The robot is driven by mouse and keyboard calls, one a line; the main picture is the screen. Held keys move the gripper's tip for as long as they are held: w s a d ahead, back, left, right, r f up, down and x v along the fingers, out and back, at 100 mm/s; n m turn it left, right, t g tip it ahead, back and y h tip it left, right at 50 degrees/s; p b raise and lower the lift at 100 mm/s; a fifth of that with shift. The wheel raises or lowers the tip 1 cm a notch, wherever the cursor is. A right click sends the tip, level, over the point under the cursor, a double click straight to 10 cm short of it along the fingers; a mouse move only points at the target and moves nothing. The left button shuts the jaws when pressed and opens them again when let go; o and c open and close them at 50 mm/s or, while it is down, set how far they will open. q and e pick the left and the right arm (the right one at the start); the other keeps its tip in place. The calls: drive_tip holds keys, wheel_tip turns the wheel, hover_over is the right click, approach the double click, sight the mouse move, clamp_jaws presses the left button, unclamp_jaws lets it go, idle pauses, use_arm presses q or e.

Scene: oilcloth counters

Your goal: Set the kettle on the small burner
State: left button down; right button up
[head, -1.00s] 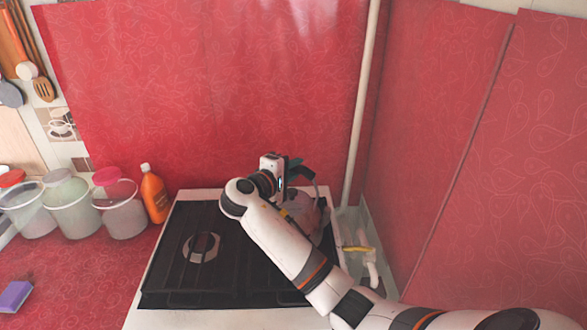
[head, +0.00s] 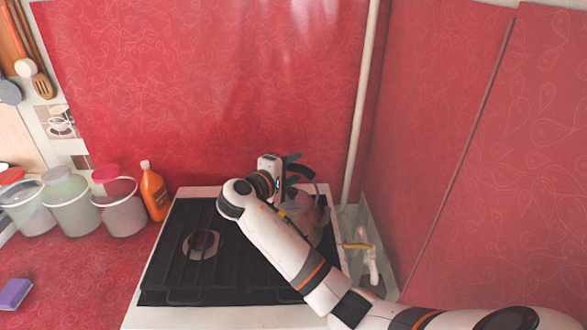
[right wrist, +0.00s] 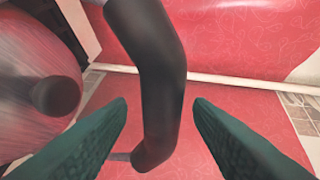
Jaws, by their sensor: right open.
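The kettle (head: 319,222) stands at the right side of the black stove (head: 190,290), partly hidden behind my right arm. In the right wrist view the kettle's rounded, shiny body (right wrist: 28,125) with a black lid knob is at the left. Its dark curved handle (right wrist: 160,85) runs between the two green fingers of my right gripper (right wrist: 160,102). The gripper is open, with a gap on each side of the handle. It also shows in the head view (head: 293,168), at the kettle's top. A burner (head: 201,245) shows bare at the stove's left. My arm hides other burners; I cannot tell their sizes.
Lidded tubs (head: 119,215) and an orange bottle (head: 153,192) stand left of the stove. A purple sponge (head: 15,293) lies at the far left. A pale pipe (head: 361,110) rises behind the right side, near a clear container (head: 356,225). Red walls enclose the back and right.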

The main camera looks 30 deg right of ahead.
drive_tip(key=b+v, duration=0.3)
drive_tip(key=v, duration=0.8)
drive_tip(key=shift+a+r, duration=0.15)
drive_tip(key=shift+a, duration=0.05)
drive_tip(key=shift+s, duration=0.1)
